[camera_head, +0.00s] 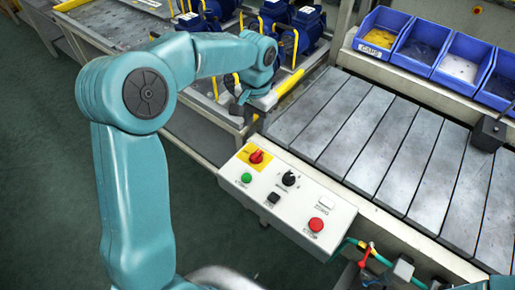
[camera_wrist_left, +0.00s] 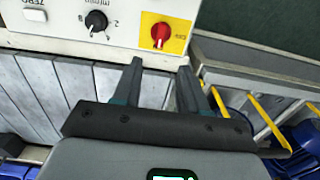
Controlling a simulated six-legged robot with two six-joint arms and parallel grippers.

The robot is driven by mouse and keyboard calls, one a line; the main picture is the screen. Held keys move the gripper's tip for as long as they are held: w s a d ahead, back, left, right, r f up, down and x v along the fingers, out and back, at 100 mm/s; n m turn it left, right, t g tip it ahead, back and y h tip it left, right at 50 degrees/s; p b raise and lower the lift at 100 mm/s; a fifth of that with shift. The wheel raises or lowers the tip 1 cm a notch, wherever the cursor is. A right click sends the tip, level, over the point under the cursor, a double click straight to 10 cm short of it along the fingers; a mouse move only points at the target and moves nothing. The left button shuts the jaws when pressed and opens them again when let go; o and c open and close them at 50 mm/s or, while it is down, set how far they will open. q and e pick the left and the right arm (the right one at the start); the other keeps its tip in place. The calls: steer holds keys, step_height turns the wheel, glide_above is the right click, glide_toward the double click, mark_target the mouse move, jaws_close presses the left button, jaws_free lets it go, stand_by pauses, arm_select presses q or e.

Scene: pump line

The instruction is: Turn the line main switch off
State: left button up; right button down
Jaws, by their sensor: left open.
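The main switch (camera_head: 256,157) is a red rotary knob on a yellow plate, at the upper left corner of a white control box (camera_head: 238,181). In the left wrist view the red knob (camera_wrist_left: 160,33) lies just beyond the fingertips, roughly centred between them. Its grip bar looks roughly upright in that picture; its setting is too small to read. My left gripper (camera_head: 243,112) is open and empty, apart from the switch, at the box's far end. Its two dark fingers (camera_wrist_left: 161,66) point at the panel. My right gripper is not recognisable in these views.
The box also bears a green button (camera_head: 246,178), a black selector (camera_head: 291,178), a black switch (camera_head: 273,197) and a red push button (camera_head: 316,224). Grey conveyor slats (camera_head: 375,140) run beside it. Blue bins (camera_head: 383,31) and blue pumps (camera_head: 271,14) stand behind.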

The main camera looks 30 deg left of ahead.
mark_target(255, 154)
arm_select(q)
step_height(255, 154, down, 13)
steer(key=shift+s+f, duration=0.1)
steer(key=shift+a, duration=0.1)
jaws_close()
